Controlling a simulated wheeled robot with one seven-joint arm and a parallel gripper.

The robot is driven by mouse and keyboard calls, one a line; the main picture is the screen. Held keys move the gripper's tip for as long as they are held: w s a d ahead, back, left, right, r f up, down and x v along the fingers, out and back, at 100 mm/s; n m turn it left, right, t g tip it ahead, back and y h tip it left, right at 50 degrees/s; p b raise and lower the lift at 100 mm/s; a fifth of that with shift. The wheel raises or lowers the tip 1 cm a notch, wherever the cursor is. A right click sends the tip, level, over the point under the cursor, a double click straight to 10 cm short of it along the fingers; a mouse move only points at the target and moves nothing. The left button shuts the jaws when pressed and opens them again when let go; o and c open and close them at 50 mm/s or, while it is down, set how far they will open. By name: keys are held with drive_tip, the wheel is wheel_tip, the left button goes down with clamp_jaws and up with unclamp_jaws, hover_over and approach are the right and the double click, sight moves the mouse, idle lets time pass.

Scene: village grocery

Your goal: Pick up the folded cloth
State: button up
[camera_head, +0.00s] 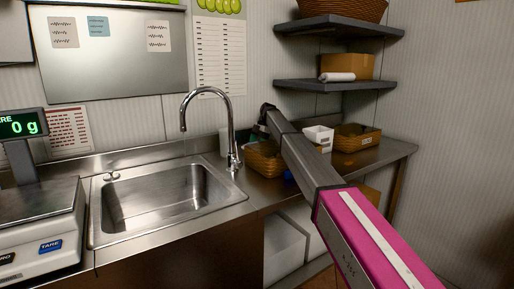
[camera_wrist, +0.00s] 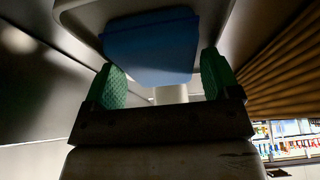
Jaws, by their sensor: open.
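A flat blue thing, which looks like the folded cloth (camera_wrist: 152,48), fills the upper middle of the wrist view, just beyond my fingers. My gripper (camera_wrist: 164,80) is open, with its two green fingers apart and the blue thing's near edge showing across the gap. I cannot tell whether the fingers touch it. In the head view a small patch of blue (camera_head: 288,175) shows on the counter by the basket, mostly hidden by my arm.
A wicker basket (camera_head: 264,160) stands beside the blue patch; slatted brown wicker (camera_wrist: 278,65) is close on the right in the wrist view. A white container (camera_head: 318,135) and another basket (camera_head: 357,138) stand to the right. The sink (camera_head: 160,200) and tap (camera_head: 231,120) are left.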

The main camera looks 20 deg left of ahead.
drive_tip(key=shift+f, duration=0.25)
idle(0.3)
drive_tip(key=c, duration=0.7)
